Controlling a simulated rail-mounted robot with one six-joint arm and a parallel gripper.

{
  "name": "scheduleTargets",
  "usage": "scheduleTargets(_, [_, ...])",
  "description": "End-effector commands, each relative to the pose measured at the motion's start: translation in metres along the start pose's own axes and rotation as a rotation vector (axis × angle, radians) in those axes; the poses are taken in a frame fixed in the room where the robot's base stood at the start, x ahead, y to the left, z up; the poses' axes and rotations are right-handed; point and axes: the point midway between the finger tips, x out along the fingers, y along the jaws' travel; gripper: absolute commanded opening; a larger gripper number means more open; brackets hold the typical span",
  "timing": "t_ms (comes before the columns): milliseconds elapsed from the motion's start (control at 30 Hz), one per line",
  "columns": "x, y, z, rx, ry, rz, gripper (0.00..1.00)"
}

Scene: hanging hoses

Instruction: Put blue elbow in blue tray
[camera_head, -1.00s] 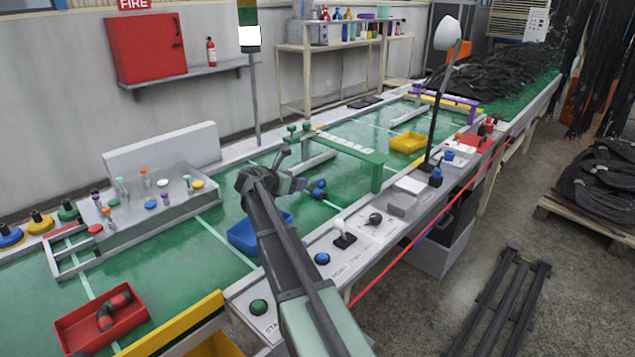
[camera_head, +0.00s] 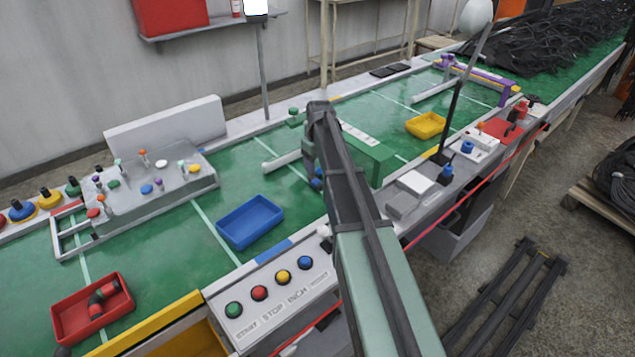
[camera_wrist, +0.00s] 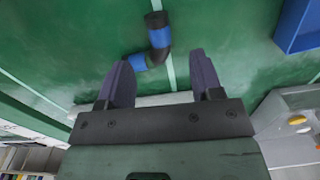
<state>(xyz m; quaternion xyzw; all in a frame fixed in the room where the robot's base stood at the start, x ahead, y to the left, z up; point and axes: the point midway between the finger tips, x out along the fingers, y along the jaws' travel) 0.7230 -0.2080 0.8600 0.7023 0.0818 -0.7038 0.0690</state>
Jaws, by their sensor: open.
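The blue elbow (camera_wrist: 158,40) lies on the green belt in the wrist view, a dark bent piece with blue bands. It sits just beyond my open gripper (camera_wrist: 153,78), roughly between the two fingers and apart from them as seen. In the head view only a bit of its blue (camera_head: 317,183) shows beside my arm, which hides the rest and my fingers. The blue tray (camera_head: 250,222) lies empty on the belt to the left of my arm. Its edge also shows at the upper right of the wrist view (camera_wrist: 297,28).
A red tray (camera_head: 92,308) holding a dark and red elbow is at the lower left. A green gate-like frame (camera_head: 368,155) stands right of my arm. A yellow tray (camera_head: 427,125) lies beyond it. A button panel (camera_head: 270,295) is at the front edge. Belt around the blue tray is clear.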

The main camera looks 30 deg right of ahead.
Motion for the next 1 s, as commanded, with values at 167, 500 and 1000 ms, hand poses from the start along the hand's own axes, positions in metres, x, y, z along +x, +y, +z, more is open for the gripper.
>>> scheduleTargets(167, [0.035, 0.0, 0.0, -0.001, 0.0, 0.001, 0.6])
scheduleTargets(500, [0.074, 0.001, -0.003, -0.002, 0.0, 0.002, 0.6])
scheduleTargets(1000, [0.082, 0.001, -0.003, -0.002, 0.0, 0.002, 0.34])
